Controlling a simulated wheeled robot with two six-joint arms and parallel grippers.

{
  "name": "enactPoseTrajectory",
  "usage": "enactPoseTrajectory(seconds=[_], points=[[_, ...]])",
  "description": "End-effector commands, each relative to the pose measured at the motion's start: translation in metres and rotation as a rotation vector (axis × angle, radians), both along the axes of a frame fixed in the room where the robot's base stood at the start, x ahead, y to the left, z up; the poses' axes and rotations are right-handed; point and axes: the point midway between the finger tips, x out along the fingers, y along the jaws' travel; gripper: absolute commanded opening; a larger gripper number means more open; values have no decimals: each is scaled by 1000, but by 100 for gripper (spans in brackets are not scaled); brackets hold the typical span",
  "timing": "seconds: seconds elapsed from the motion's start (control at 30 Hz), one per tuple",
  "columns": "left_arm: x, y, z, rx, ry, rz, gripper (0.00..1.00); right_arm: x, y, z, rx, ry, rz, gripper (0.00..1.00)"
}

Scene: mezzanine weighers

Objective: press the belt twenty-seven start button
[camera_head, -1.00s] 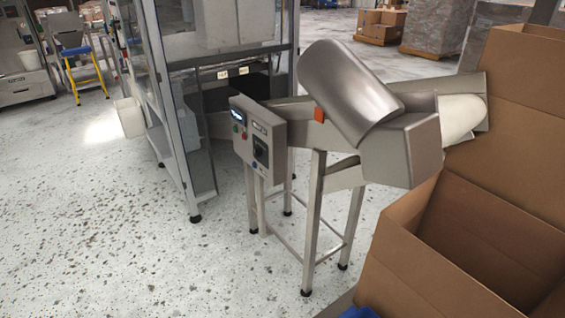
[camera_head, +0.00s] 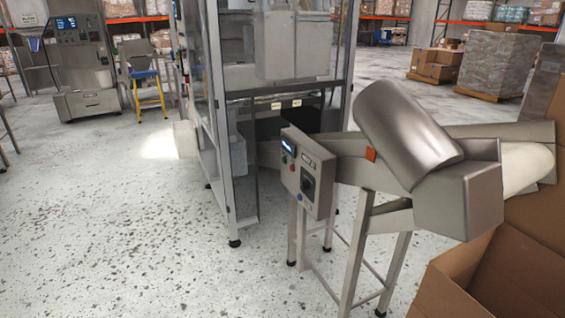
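A grey control box (camera_head: 308,172) is fixed to the near side of a steel conveyor (camera_head: 350,146) at the centre right. Its face carries a small lit display (camera_head: 288,147), a black rotary switch (camera_head: 307,184) and several small buttons. A green button (camera_head: 284,158) and a red button (camera_head: 292,168) sit below the display, and a blue one (camera_head: 299,197) is near the lower edge. The box's label is too small to read for certain. Neither of my grippers is in view.
A glass-sided machine frame (camera_head: 225,130) stands left of the conveyor. An open cardboard box (camera_head: 450,290) fills the lower right. A yellow step stool (camera_head: 149,92) and another machine (camera_head: 84,65) stand at the far left. The speckled floor (camera_head: 130,230) at left and front is clear.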

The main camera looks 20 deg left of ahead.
Motion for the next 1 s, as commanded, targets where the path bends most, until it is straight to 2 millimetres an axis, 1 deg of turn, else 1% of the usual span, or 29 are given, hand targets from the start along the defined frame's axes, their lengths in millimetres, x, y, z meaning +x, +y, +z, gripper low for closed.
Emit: enactPoseTrajectory(seconds=[0.03, 0.4, 0.47, 1.0], points=[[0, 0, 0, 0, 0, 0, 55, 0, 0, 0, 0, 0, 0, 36], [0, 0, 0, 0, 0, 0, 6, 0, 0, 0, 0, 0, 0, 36], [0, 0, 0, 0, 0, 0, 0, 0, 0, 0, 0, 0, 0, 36], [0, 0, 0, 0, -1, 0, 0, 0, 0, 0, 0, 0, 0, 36]])
